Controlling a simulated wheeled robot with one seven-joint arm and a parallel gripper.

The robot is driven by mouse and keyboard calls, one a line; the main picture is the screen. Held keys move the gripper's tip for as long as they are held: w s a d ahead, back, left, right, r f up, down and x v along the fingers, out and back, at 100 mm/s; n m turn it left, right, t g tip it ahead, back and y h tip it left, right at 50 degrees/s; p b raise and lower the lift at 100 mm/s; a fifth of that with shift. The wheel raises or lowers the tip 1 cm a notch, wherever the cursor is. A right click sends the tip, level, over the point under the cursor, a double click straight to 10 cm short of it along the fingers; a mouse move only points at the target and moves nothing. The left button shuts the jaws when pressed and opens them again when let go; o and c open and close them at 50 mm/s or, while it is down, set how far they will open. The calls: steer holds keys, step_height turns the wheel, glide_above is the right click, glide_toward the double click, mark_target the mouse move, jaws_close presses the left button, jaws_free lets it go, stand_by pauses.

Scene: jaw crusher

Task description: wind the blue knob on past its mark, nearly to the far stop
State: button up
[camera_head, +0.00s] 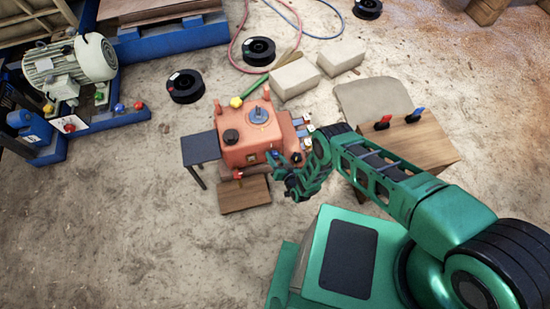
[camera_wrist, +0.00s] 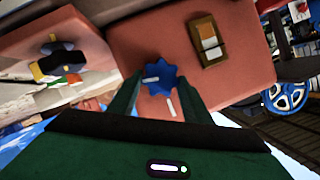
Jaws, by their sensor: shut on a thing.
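The blue knob (camera_wrist: 160,75) is star-shaped and sits on the salmon-red face of the machine housing (camera_wrist: 130,40). A white line on the knob points left. A separate white mark (camera_wrist: 170,106) is on the face just below the knob, out of line with the pointer. My gripper (camera_wrist: 161,82) is shut on the knob, one green finger on each side of it. In the head view my gripper (camera_head: 277,165) is at the front right of the orange-red housing (camera_head: 250,145); my gripper and arm partly block the front there.
A rocker switch (camera_wrist: 208,40) with an amber frame sits right of the knob. A blue handwheel (camera_wrist: 287,95) is farther right. In the head view a dark side table (camera_head: 201,148) stands left of the housing and a wooden box (camera_head: 425,143) right. Open floor lies left.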

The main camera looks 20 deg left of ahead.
steer(key=shift+d, duration=0.1)
stand_by(0.3)
steer(key=o, duration=1.1)
steer(key=shift+c, duration=0.2)
steer(key=v, duration=1)
steer(key=shift+s+d, duration=0.2)
steer(key=shift+d, duration=0.15)
